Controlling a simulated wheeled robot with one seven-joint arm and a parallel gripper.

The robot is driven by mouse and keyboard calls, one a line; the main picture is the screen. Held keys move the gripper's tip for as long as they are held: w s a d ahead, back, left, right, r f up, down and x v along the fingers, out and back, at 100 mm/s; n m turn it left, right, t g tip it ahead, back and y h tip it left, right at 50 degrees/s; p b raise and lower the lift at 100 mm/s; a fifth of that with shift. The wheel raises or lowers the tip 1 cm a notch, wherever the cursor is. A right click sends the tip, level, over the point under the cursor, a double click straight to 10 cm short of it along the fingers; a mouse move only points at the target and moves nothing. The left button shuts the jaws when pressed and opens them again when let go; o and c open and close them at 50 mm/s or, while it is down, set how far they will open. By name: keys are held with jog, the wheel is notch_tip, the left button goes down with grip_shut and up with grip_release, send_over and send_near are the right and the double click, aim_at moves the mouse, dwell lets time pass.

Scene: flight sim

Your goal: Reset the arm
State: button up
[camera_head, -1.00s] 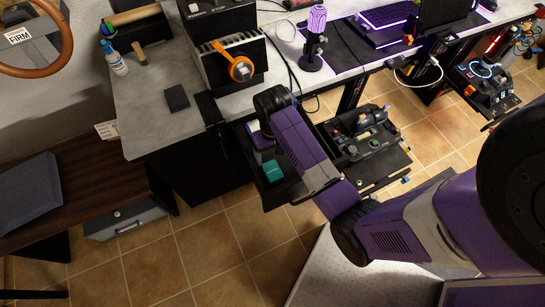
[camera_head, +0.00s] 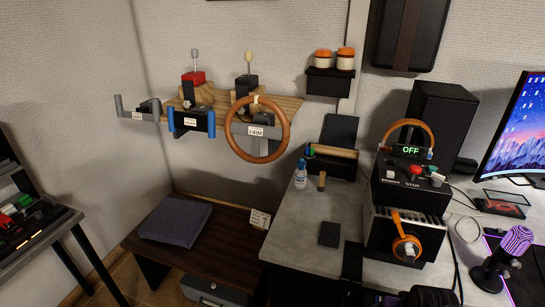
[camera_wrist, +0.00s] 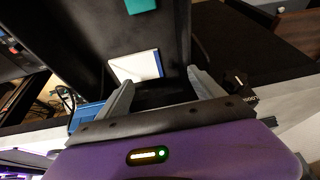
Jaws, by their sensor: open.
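My gripper (camera_wrist: 158,80) shows in the wrist view with its two grey fingers spread apart. Nothing is between the fingers. Beyond them is a dark drawer or tray (camera_wrist: 85,35) holding a white item with a blue edge (camera_wrist: 134,66). A teal item (camera_wrist: 140,5) is at the top edge, and a blue item (camera_wrist: 87,115) is beside the left finger. My gripper does not show in the head view. Only a dark part at its bottom edge may belong to my arm.
A grey desk (camera_head: 300,245) carries a control box marked OFF (camera_head: 408,175), a bottle (camera_head: 300,175) and a purple microphone (camera_head: 510,245). A low brown table (camera_head: 165,248) stands left of it.

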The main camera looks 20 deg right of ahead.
jog(key=s+a+r+n+t+h, duration=0.25)
jog(key=s+a+r+t, duration=0.35)
jog(key=a+r+t, duration=0.55)
jog(key=s+a+r+n+y, duration=0.2)
jog(key=s+a+r, duration=0.3)
jog(key=s, duration=0.5)
jog(key=s+a+r+n+y, duration=0.2)
jog(key=s+a+r, duration=0.3)
jog(key=s, duration=0.5)
jog(key=shift+a+r+g+y, duration=0.2)
jog(key=shift+a+g+y, duration=0.15)
jog(key=shift+a, duration=0.4)
